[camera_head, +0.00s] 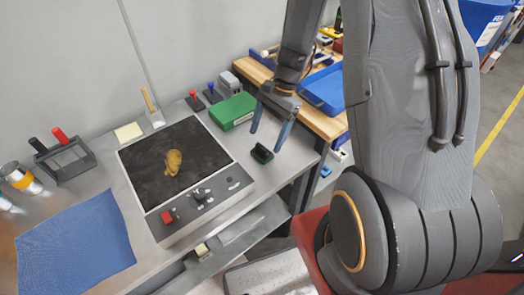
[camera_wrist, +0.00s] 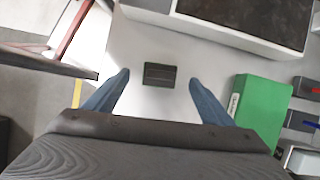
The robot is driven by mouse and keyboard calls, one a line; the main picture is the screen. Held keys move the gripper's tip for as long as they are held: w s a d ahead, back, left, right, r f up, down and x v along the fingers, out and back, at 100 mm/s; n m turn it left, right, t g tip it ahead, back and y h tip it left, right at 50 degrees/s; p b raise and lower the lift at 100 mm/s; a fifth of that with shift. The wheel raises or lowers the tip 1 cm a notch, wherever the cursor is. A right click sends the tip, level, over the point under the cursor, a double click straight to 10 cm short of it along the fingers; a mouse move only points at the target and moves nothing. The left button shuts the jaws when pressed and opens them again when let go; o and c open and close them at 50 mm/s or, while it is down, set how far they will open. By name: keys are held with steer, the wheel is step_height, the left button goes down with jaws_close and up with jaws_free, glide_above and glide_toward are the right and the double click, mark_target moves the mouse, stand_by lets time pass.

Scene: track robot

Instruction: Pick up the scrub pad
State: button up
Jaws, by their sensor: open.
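A small dark block with a green edge (camera_head: 262,153), which looks like the scrub pad, lies on the grey bench top near its right edge. In the wrist view the pad (camera_wrist: 159,75) lies flat between and just beyond my two blue fingertips, with clear surface on both sides. My gripper (camera_head: 266,141) is open and empty, pointing down over the pad. It also shows in the wrist view (camera_wrist: 160,79). The fingers appear apart from the pad; the exact height above it is hard to tell.
A green box (camera_head: 232,110) stands behind the pad, right of it in the wrist view (camera_wrist: 260,108). A control panel with a dark plate (camera_head: 200,140) and a yellow-brown lump (camera_head: 173,161) is to the left. A wooden table with a blue tray (camera_head: 325,88) is behind right.

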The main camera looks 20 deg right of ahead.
mark_target(262, 146)
steer(key=shift+p+x, duration=1.1)
steer(key=shift+x, duration=1.7)
steer(key=shift+w+d, duration=0.1)
steer(key=shift+w, duration=0.05)
steer(key=c, duration=1.2)
steer(key=shift+o, duration=0.2)
steer(key=shift+r+b, duration=1.25)
steer(key=shift+r, duration=3.75)
